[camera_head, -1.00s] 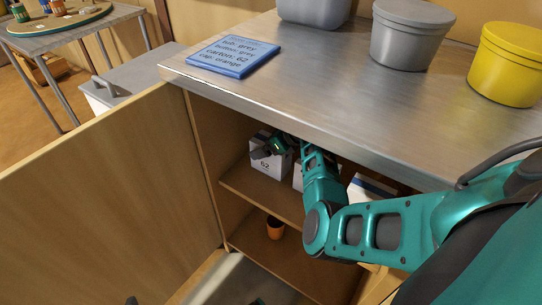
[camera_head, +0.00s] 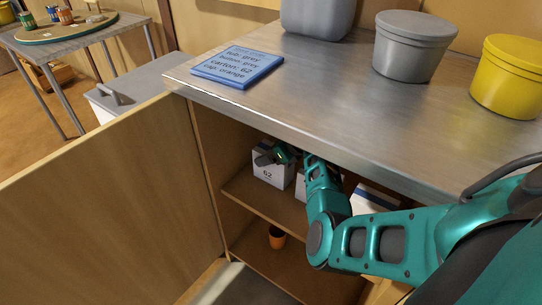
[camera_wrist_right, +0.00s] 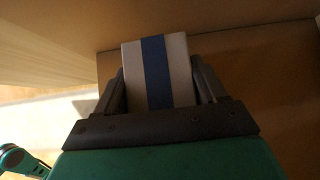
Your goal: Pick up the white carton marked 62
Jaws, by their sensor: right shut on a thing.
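The white carton marked 62 (camera_head: 268,174) is on the upper shelf inside the open cabinet, at the left end. My right gripper (camera_head: 268,157) reaches in from the right and is shut on the carton near its top. In the right wrist view the carton's top (camera_wrist_right: 155,72), white with a dark blue stripe, sits between the two dark fingers of the right gripper (camera_wrist_right: 158,88). I cannot tell whether the carton is clear of the shelf. My left gripper is not in view.
Other white cartons (camera_head: 374,198) stand to the right, partly behind my arm. An orange cup (camera_head: 277,237) is on the lower shelf (camera_head: 270,262). The cabinet door (camera_head: 115,200) is open at left. The metal counter (camera_head: 320,90) overhangs, bearing a blue sign (camera_head: 238,66), grey tub (camera_head: 408,45) and yellow tub (camera_head: 510,78).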

